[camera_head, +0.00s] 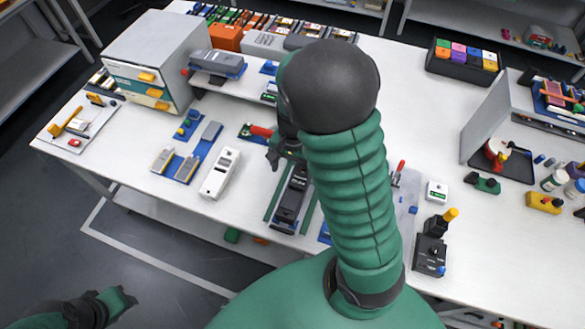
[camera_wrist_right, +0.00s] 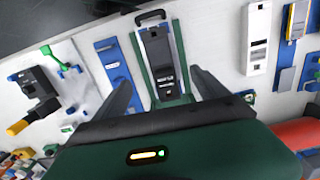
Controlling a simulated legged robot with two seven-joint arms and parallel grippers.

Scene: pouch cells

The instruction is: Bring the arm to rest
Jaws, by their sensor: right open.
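My right arm (camera_head: 345,190), green and ribbed with a dark elbow, fills the middle of the head view and reaches over the white table (camera_head: 130,140). My right gripper (camera_head: 277,152) is mostly hidden behind it there. In the right wrist view the right gripper (camera_wrist_right: 160,82) has its two dark fingers spread apart, with nothing held between them. A black device (camera_wrist_right: 157,58) on a green-edged base lies beyond the fingers; it also shows in the head view (camera_head: 291,195). My left gripper (camera_head: 112,302) is low at the left, off the table; its jaws are unclear.
A white drawer cabinet (camera_head: 150,60) stands at the back left. A white elongated device (camera_head: 220,173) lies left of the black one. A dark box with a yellow knob (camera_head: 432,245) sits at the front right.

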